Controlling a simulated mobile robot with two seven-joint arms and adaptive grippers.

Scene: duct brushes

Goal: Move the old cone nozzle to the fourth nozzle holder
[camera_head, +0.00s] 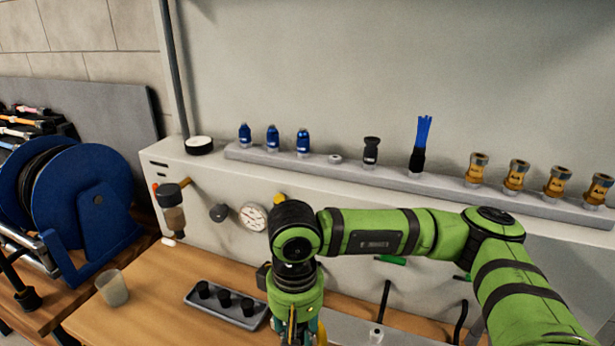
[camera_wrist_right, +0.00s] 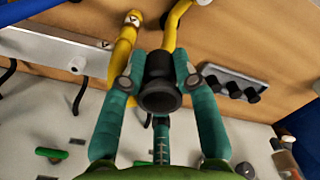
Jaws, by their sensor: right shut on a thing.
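The old cone nozzle (camera_wrist_right: 160,92) is a black, wide-mouthed piece between the teal fingers of my right gripper (camera_wrist_right: 158,80) in the right wrist view. That gripper is shut on it, with the open mouth facing the camera. In the head view my right gripper (camera_head: 297,335) is at the bottom edge, above the bench, and the nozzle is hidden there. The nozzle rack (camera_head: 260,154) runs along the ledge. Its fourth holder (camera_head: 335,158) from the left is empty, between a blue nozzle (camera_head: 303,142) and a black nozzle (camera_head: 371,151). My left gripper is not in view.
A blue-and-black brush (camera_head: 420,143) and several gold nozzles (camera_head: 515,177) stand along the rack. A tray (camera_head: 202,303) with black pieces and a cup (camera_head: 112,287) sit on the bench. Yellow hose (camera_wrist_right: 178,17) shows behind the held nozzle. A blue reel (camera_head: 95,205) stands left.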

